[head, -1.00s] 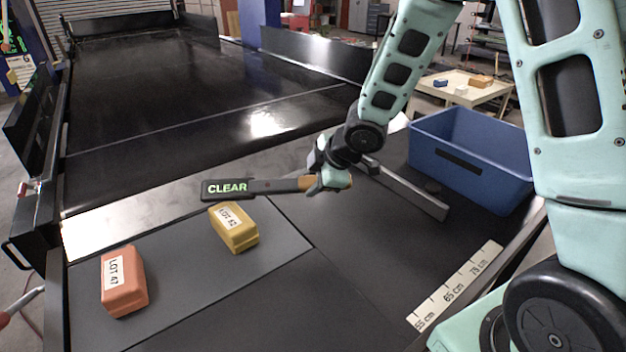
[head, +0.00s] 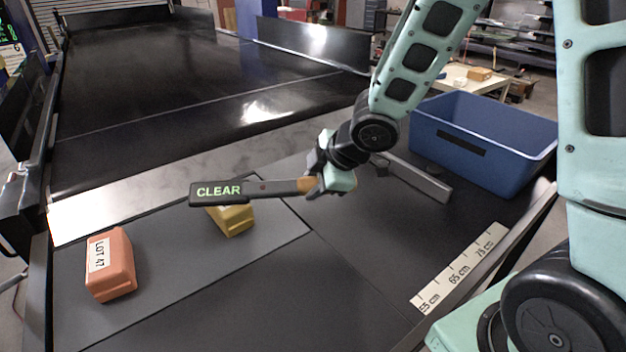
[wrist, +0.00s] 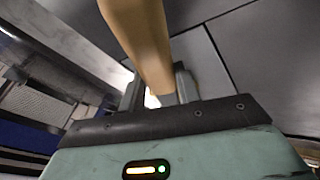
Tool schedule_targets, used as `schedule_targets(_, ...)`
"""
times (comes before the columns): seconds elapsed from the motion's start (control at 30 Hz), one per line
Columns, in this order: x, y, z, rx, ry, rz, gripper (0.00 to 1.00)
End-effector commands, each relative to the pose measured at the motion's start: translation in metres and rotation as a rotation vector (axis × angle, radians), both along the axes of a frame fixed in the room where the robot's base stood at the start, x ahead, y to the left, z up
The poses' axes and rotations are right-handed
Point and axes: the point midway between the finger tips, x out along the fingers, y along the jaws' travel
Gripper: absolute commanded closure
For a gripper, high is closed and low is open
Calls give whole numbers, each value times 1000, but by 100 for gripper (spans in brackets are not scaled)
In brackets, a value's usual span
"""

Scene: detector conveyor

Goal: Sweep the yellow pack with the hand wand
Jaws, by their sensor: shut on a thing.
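The hand wand (head: 252,188) is a dark paddle with a lit green "CLEAR" and a tan handle. My gripper (head: 318,183) is shut on its handle, and the handle also shows between the fingers in the wrist view (wrist: 140,50). The yellow pack (head: 236,221) lies on the grey mat (head: 190,262). In the head view the wand's paddle overlaps the pack's far part and hides its label. The wand looks held above the pack; I cannot tell the gap. The wrist view does not show the pack.
An orange pack (head: 110,264) marked LOT 47 lies on the mat at left. A blue bin (head: 480,140) stands at right, with a grey bar (head: 415,180) beside it. A centimetre scale (head: 460,268) lies near the right edge. The dark conveyor (head: 190,90) behind is clear.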

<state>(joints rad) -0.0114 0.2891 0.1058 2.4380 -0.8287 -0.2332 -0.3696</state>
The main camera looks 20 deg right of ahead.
Motion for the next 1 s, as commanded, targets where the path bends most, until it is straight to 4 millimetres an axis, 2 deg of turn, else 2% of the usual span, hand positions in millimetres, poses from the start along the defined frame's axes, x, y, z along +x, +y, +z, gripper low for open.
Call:
schedule_targets(0.17, -12, 4, 0, 0, -1, 1, 100)
schedule_targets(0.6, 20, -7, 0, 0, -1, -1, 100)
schedule_targets(1.0, 23, -8, -1, 0, -1, 1, 100)
